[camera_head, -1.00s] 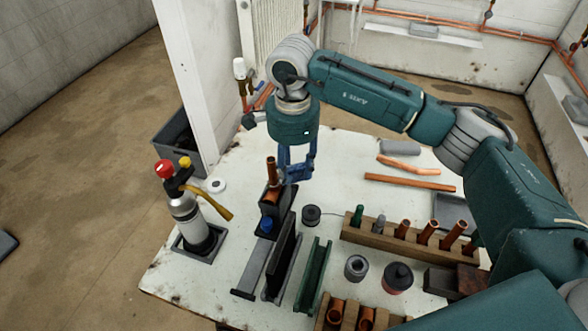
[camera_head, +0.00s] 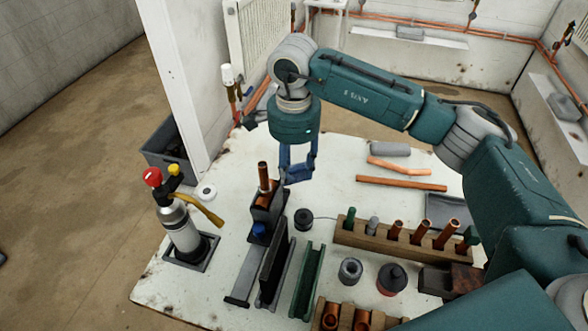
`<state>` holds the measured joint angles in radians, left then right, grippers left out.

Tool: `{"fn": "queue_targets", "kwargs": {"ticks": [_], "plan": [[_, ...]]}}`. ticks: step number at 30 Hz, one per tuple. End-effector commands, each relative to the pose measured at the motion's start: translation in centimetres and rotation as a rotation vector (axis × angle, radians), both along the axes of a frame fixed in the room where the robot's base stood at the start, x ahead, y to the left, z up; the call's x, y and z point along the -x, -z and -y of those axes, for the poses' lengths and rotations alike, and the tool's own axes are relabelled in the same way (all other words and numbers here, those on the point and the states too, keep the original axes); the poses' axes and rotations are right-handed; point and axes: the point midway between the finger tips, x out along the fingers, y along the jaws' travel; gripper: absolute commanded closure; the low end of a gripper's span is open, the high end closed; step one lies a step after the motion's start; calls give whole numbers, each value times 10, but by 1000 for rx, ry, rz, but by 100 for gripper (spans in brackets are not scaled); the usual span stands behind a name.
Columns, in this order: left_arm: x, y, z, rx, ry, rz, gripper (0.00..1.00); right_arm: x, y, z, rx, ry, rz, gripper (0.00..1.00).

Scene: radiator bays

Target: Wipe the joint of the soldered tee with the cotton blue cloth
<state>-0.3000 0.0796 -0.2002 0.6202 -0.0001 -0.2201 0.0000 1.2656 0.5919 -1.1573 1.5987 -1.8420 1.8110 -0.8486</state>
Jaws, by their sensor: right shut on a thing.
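The soldered tee, a copper pipe piece (camera_head: 264,178), stands upright in a dark holder (camera_head: 267,207) at the back left of the bench. My right gripper (camera_head: 298,172) hangs just right of the tee's upper end, pointing down. It is shut on a small blue piece, which looks like the cotton blue cloth (camera_head: 298,176). A narrow gap shows between the blue piece and the tee, so they look apart in the picture. The tee's joint is mostly hidden in the holder. My left gripper is not in view.
A torch with a red knob (camera_head: 152,177) stands left of the holder. A wooden rack (camera_head: 380,243) with copper fittings lies to the right. A solder spool (camera_head: 303,219) and a green channel (camera_head: 308,285) are nearby. Loose copper pipes (camera_head: 400,184) lie at the back.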

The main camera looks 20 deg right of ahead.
Motion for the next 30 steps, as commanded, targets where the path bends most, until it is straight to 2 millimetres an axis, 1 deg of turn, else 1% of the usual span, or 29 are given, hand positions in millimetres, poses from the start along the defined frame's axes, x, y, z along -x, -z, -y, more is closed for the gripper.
{"fn": "queue_targets", "kwargs": {"ticks": [3,19,22,30], "plan": [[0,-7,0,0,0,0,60,0,-11,0,0,0,2,83],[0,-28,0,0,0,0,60,0,-54,0,0,0,2,83],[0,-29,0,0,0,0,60,0,-57,0,0,0,1,83],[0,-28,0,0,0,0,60,0,-56,0,0,-3,1,83]]}}
